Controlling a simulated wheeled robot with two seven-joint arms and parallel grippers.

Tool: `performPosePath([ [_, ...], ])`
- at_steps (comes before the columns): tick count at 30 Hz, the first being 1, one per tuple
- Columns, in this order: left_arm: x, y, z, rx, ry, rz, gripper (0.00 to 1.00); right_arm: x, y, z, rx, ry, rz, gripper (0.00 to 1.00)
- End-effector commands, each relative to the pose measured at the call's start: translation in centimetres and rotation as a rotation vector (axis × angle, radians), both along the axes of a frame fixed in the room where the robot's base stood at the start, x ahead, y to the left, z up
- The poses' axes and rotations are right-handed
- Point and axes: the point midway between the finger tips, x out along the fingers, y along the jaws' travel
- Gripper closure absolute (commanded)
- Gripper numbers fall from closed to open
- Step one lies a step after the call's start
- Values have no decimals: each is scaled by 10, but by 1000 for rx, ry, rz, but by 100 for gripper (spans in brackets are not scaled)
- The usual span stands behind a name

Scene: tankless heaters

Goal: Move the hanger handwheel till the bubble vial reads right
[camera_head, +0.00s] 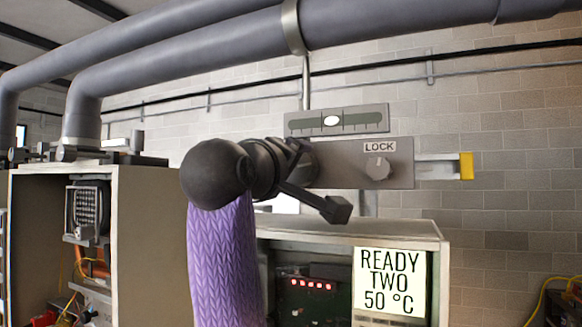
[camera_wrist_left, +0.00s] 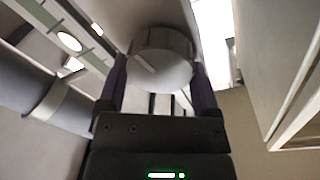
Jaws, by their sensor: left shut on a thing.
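The bubble vial (camera_head: 360,122) is a grey plate with a dark scale under the pipe. Its pale bubble (camera_head: 332,121) sits near the middle of the scale, slightly left of the plate's centre. The vial also shows at upper left in the left wrist view (camera_wrist_left: 92,62). The hanger handwheel (camera_wrist_left: 162,62) is a round grey knob with a pale pointer mark. My left gripper (camera_wrist_left: 157,85) is shut on it, a finger on each side. In the head view my left gripper (camera_head: 298,165) covers the handwheel. My right gripper is out of view.
A knob marked LOCK (camera_head: 377,168) sits right of my gripper on the grey bracket, with a yellow-tipped bar (camera_head: 466,166) beyond. Below is a heater with a screen reading READY TWO 50 °C (camera_head: 390,282). An open cabinet (camera_head: 140,240) stands left. Large pipes (camera_head: 390,22) run overhead.

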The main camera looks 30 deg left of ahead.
Motion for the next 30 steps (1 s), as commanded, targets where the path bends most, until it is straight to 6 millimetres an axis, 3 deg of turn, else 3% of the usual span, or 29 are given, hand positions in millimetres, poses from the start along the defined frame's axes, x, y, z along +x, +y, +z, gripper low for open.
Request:
performPosePath([
  [7, 0, 0, 0, 1, 0, 0, 77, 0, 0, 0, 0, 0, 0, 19],
  [8, 0, 0, 0, 1, 0, 0, 12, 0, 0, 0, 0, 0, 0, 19],
  [10, 0, 0, 0, 1, 0, 0, 0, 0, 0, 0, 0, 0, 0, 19],
  [18, -6, 0, -3, 2, -1, 0, 0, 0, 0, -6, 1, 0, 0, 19],
  [24, -55, -4, -12, 3, -7, 0, 0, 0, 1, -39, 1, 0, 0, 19],
  [30, -92, -7, -12, 2, -3, 0, 0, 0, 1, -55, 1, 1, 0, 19],
])
